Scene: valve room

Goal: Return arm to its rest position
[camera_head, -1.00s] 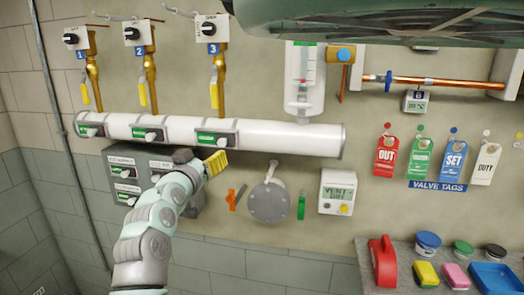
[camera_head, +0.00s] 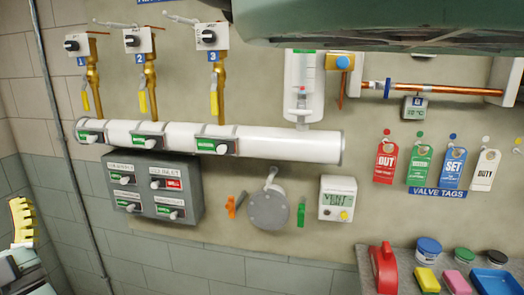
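My gripper (camera_head: 22,222) shows at the far left edge, its yellow fingers pointing up. My arm behind it is folded low in the bottom left corner and mostly out of the picture. The gripper stands clear of the wall fittings, and nothing shows in its grasp. Its fingers overlap from this side, so I cannot tell whether they are open or shut. The grey switch panel (camera_head: 152,205) is in full view to its right. The panel's upper right switch (camera_head: 167,184) has a red label; the others have green ones.
A white pipe (camera_head: 285,145) with several green-labelled switches runs above the panel. Three numbered valves with yellow handles stand over it. A round grey flange (camera_head: 269,207) and a white display box (camera_head: 338,198) hang right. A counter (camera_head: 362,262) holds a red container (camera_head: 383,268) and sponges.

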